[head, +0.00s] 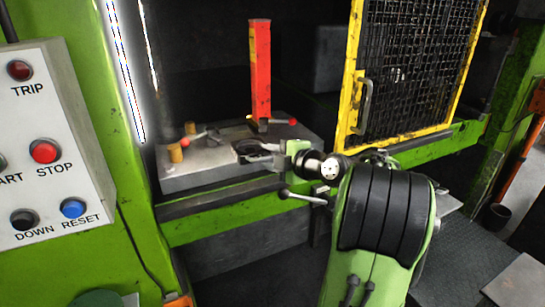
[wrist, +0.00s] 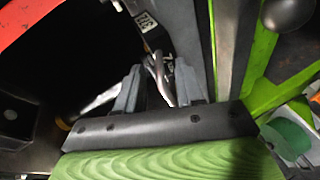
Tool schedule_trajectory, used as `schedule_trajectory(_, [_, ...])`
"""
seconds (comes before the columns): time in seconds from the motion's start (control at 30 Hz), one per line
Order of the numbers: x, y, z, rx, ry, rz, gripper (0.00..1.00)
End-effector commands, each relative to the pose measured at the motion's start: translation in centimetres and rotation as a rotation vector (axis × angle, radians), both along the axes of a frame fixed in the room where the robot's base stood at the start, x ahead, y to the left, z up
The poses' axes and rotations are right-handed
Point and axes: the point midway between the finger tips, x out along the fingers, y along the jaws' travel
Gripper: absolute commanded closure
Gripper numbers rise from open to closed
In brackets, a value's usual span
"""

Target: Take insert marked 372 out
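The insert marked 372 shows its white label at the top of the wrist view (wrist: 146,22), and a metal loop handle (wrist: 158,78) stands below it. In the head view my gripper (head: 281,153) is low over the right side of the block, close to the insert and partly hidden by my wrist.
A red post (head: 260,70) rises behind the insert. Levers with red knobs (head: 187,140) lie on the block. The yellow-framed mesh guard (head: 410,65) stands at the right, with its handle near my arm. The green press frame (head: 225,217) runs along the front.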

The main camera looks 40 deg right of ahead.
Motion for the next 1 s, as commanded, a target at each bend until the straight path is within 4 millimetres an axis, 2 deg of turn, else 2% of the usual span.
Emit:
schedule_trajectory(0.37, [-0.5,-0.1,0.0,0.001,0.002,-0.002,0.55])
schedule_trajectory(0.47, [-2.0,-0.2,0.4,-0.001,0.002,-0.006,0.55])
schedule_trajectory(0.9, [-12.6,-0.4,3.5,0.0,0.002,-0.009,0.55])
schedule_trajectory(1.0, [-13.7,-0.4,4.0,0.004,0.003,-0.007,0.55])
